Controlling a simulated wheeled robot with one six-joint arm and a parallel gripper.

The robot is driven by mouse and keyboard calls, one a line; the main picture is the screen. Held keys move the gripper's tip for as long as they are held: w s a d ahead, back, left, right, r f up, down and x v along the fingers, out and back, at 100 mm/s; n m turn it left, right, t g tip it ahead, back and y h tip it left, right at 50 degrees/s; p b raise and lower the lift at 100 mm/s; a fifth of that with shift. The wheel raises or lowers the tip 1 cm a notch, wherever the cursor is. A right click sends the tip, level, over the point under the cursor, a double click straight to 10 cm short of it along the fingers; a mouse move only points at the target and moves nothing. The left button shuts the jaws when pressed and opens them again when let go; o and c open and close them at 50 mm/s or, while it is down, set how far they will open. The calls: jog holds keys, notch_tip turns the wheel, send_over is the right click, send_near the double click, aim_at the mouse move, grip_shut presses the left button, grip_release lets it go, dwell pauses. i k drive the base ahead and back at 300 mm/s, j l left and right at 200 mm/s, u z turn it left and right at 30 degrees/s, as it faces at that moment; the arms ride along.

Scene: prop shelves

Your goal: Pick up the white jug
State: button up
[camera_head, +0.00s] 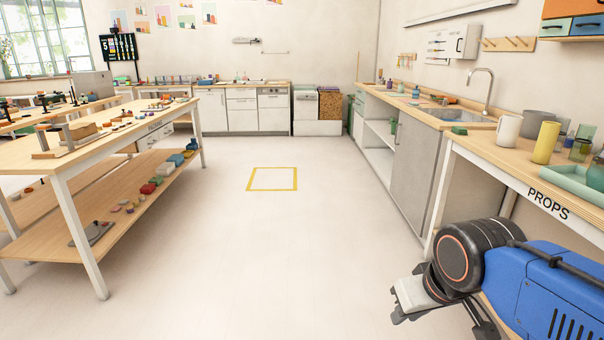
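A white jug-like vessel (507,131) stands upright on the light wood table marked PROPS (492,153), at the right. It is near the table's far left corner, just behind and left of a yellow cup (546,142). My arm reaches in from the lower right, with a blue link and a black joint. What seems to be my gripper (408,298) is a pale grey end part low in front of the table, well below and left of the jug. Its fingertips are not clear, so I cannot tell whether it is open or shut.
A grey pot (537,123), green glasses (580,149) and a pale green tray (574,182) share the PROPS table. A sink counter (425,108) adjoins behind. A two-level wooden workbench (95,150) stands left. The floor between is clear, with a yellow taped square (273,168).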

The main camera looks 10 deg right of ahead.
aim_at(508, 126)
jog(key=i, duration=3.4)
jog(key=i+z, duration=0.15)
jog(key=z, duration=0.3)
jog(key=i+j+z, duration=0.1)
jog(key=z, duration=0.35)
jog(key=i+j+z, duration=0.15)
jog(key=z, duration=2.85)
jog(key=j, duration=0.1)
